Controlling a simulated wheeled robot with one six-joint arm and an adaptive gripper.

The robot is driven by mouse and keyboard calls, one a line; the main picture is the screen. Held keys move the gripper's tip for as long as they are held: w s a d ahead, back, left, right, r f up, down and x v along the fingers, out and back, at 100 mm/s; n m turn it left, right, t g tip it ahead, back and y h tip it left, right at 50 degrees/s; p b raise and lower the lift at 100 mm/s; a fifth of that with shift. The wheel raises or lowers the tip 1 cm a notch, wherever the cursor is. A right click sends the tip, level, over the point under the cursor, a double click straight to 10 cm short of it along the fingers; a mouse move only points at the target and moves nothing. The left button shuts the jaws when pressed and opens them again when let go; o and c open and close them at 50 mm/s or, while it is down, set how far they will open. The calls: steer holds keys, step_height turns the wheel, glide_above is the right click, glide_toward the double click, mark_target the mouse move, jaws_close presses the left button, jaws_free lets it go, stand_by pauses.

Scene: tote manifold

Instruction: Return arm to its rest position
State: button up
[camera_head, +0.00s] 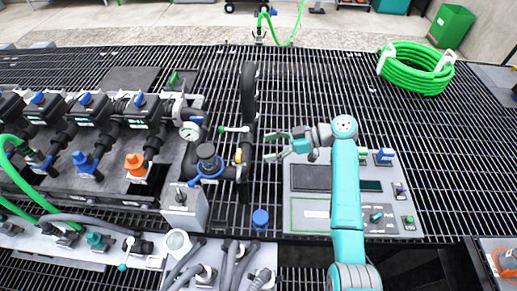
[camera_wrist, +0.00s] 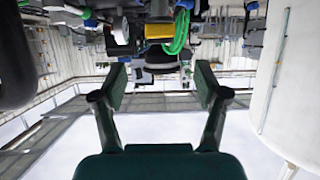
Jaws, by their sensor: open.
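My teal arm reaches up from the lower right in the head view and bends left at its top joint. My gripper (camera_head: 277,146) points left, above the grating and beside the upper left of the grey control panel (camera_head: 318,178). In the wrist view my gripper (camera_wrist: 161,90) has its two fingers wide apart, with nothing between them. The fingers look apart from the black pipe with the green-handled valve to their left in the head view.
A black valve manifold (camera_head: 110,107) with blue and orange knobs fills the left. A pressure gauge (camera_head: 190,131) and a vertical black pipe (camera_head: 249,95) stand left of my gripper. A coiled green hose (camera_head: 418,68) lies at the back right. The grating between is mostly clear.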

steer(key=shift+d+r, duration=0.15)
steer(key=shift+d, duration=0.2)
stand_by(0.3)
